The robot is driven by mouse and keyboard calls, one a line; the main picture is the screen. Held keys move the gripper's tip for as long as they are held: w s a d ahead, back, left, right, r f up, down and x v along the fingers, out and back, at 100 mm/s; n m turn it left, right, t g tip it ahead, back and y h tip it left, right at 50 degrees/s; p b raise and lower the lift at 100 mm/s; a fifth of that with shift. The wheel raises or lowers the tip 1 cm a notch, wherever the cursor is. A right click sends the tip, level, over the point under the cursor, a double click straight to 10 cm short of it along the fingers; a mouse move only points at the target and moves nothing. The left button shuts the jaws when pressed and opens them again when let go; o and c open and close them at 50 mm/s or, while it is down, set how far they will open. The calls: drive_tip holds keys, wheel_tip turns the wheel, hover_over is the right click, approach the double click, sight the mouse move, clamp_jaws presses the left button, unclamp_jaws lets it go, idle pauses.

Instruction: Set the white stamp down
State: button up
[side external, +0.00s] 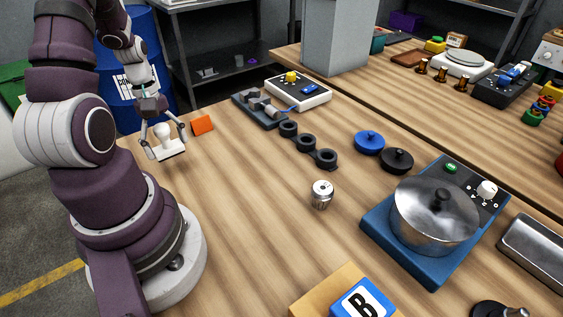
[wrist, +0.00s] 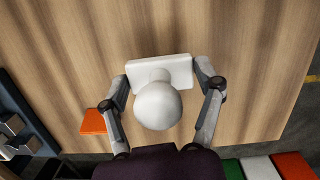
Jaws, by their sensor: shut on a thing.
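The white stamp (side external: 165,140) has a round knob on top and a flat rectangular base. My gripper (side external: 164,149) is shut on it near the far left edge of the wooden table (side external: 230,210). In the wrist view the stamp (wrist: 158,104) sits between the two fingers of my gripper (wrist: 161,84), which hold its base at both short ends. The stamp looks upright. I cannot tell whether its base touches the table or hangs slightly above it.
An orange block (side external: 202,124) stands close beside the gripper; it also shows in the wrist view (wrist: 93,121). A dark fixture (side external: 259,110) and black rings (side external: 306,143) lie to the right. A can (side external: 321,195) stands mid-table. Bare wood lies between the stamp and the can.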

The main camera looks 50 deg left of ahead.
sight(159, 124)
drive_tip(key=shift+f, duration=1.55)
drive_tip(key=shift+f, duration=0.1)
drive_tip(key=o, duration=1.2)
drive_tip(key=r, duration=0.4)
drive_tip(key=a+r, duration=0.1)
drive_tip(key=r, duration=0.7)
drive_tip(key=shift+a, duration=0.2)
drive_tip(key=w+d+r+m+t+y, duration=0.1)
drive_tip(key=w+d+r+m+t, duration=0.1)
drive_tip(key=w+d+r+m, duration=0.45)
drive_tip(key=d+m+t, duration=0.1)
drive_tip(key=d+m, duration=0.3)
drive_tip(key=d+r+m+t, duration=0.1)
drive_tip(key=d+m, duration=0.3)
drive_tip(key=d, duration=0.1)
drive_tip(key=d+r+m+t, duration=0.1)
drive_tip(key=d+m, duration=0.4)
drive_tip(key=shift+s, duration=0.2)
